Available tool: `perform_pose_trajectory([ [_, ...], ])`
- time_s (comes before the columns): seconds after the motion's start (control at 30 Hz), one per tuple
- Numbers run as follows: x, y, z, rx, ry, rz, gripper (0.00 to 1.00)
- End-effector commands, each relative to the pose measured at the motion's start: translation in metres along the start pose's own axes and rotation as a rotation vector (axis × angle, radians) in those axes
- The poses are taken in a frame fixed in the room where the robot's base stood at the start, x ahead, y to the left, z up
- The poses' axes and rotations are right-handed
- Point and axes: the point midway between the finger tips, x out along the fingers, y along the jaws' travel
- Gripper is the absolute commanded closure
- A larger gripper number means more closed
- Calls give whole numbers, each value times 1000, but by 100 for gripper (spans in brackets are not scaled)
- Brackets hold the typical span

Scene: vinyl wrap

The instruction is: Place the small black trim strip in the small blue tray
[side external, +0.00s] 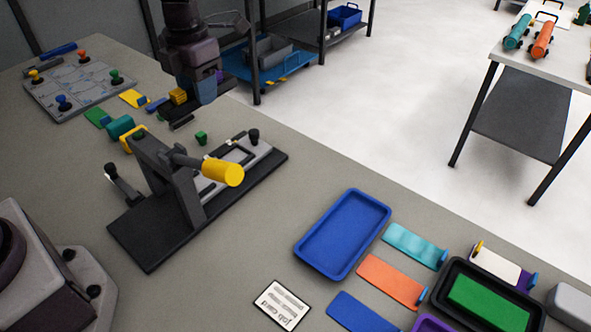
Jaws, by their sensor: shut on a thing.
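My gripper (184,107) is low over the far left part of the bench, beyond the clamp fixture. It is shut on a thin dark piece that looks like the small black trim strip (182,122). The fingertips are dark and small here, so the exact grip and the gap to the bench are hard to tell. The small blue tray (382,207) lies empty on the bench at the lower middle right, well away from my gripper.
A black clamp fixture (148,248) with a yellow-ended handle (223,172) stands between my gripper and the tray. A green block (201,138) and a yellow ribbed block (178,96) are close by. Coloured cards and a black tray (449,276) lie right of the blue tray.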

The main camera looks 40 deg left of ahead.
Motion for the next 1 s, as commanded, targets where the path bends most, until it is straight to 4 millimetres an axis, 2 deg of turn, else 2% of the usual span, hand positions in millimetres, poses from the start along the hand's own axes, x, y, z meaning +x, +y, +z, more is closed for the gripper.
perform_pose_trajectory([
  [0.13, 8, -6, -1, 17, 2, 0, 85],
  [0.23, 17, -19, 4, 57, 1, 0, 85],
  [0.37, 30, -43, 14, 162, 1, 1, 85],
  [0.47, 40, -64, 23, 308, 0, 0, 85],
  [0.77, 70, -132, 42, 894, 0, -1, 85],
  [1.0, 92, -190, 49, 1467, -1, 0, 85],
])
